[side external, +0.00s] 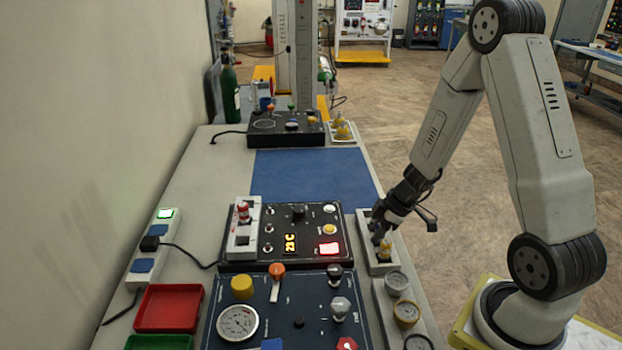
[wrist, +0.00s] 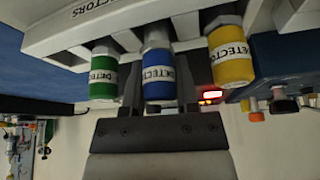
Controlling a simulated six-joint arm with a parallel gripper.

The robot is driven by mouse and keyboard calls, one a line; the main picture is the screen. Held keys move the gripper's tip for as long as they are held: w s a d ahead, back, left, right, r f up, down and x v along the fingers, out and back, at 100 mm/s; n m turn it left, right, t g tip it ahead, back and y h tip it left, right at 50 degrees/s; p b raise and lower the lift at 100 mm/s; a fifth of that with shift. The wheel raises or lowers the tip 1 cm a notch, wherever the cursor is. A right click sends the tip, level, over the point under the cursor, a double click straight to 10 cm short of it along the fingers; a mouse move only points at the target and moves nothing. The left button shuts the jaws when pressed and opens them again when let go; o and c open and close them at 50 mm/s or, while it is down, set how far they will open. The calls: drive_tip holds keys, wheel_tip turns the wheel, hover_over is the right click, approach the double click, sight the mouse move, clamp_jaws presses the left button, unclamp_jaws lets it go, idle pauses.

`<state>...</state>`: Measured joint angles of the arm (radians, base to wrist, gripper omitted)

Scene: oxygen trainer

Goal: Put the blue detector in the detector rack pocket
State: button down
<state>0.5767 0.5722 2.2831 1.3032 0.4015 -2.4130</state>
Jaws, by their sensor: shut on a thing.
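The blue detector (wrist: 158,84) is between the dark fingers of my gripper (wrist: 157,72), which is shut on it. It stands at the middle of the white detector rack (wrist: 100,45), between the green detector (wrist: 104,76) and the yellow detector (wrist: 230,56). Its pale metal collar shows at the rack's edge; I cannot tell whether it is fully seated. In the side view, my gripper (side external: 379,229) points down at the rack (side external: 376,267), where the yellow detector (side external: 386,249) shows and the blue and green ones are hidden.
A black control panel (side external: 290,242) with lit displays and a white block is left of the rack. A large gauge panel (side external: 290,305) and several round gauges (side external: 405,314) are nearer the camera. The blue mat (side external: 310,175) behind is clear.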

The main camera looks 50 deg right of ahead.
drive_tip(key=shift+f, duration=0.25)
drive_tip(key=shift+c, duration=1.4)
unclamp_jaws()
drive_tip(key=shift+r, duration=0.1)
drive_tip(key=v, duration=0.7)
drive_tip(key=shift+s+r, duration=0.15)
drive_tip(key=shift+r, duration=0.1)
drive_tip(key=shift+d, duration=0.15)
